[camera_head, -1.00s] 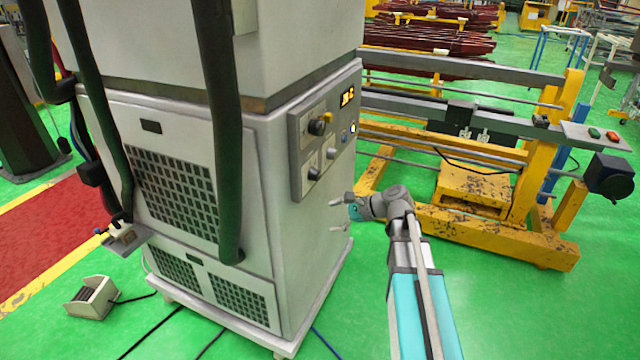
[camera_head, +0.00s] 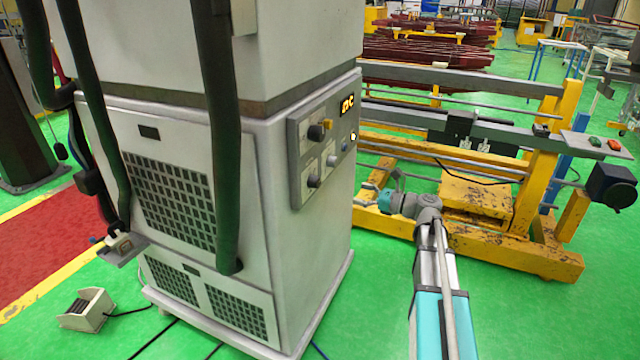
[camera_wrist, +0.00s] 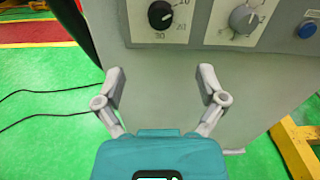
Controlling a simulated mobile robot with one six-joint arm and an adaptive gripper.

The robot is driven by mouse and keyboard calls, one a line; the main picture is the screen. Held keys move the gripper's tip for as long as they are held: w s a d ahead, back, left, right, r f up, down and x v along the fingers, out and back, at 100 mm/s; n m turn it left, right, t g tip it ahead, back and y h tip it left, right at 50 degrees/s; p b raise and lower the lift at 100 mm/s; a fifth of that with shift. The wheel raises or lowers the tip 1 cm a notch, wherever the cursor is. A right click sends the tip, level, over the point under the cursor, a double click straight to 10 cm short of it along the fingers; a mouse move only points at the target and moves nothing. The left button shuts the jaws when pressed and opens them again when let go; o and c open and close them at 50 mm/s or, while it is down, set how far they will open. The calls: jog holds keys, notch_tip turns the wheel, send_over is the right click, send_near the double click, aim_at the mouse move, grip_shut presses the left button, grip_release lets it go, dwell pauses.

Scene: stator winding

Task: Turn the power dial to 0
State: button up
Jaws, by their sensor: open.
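The grey control panel (camera_head: 303,165) is on the side of the white machine cabinet. In the wrist view, a black dial (camera_wrist: 160,14) sits on a white plate with marks 10, 20 and 30. A grey dial (camera_wrist: 243,18) with small numbers sits to its right. I cannot read which dial is labelled power. In the head view, a dark upper knob (camera_head: 315,132) and a lower knob (camera_head: 313,181) show on the panel. My gripper (camera_head: 368,195) is open and empty, apart from the panel. In the wrist view its fingers (camera_wrist: 160,85) lie below the dials.
A blue button (camera_wrist: 306,29) is right of the dials. A yellow winding frame (camera_head: 480,225) stands behind and right of my arm. Dark hoses (camera_head: 222,150) hang before the cabinet. Green floor is open at right.

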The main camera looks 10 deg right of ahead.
aim_at(319, 183)
jog(key=x, duration=1.3)
jog(key=shift+w+a, duration=0.25)
jog(key=shift+a, duration=0.05)
jog(key=c, duration=1.1)
jog(key=shift+d, duration=0.2)
jog(key=shift+c, duration=0.2)
jog(key=shift+a, duration=0.1)
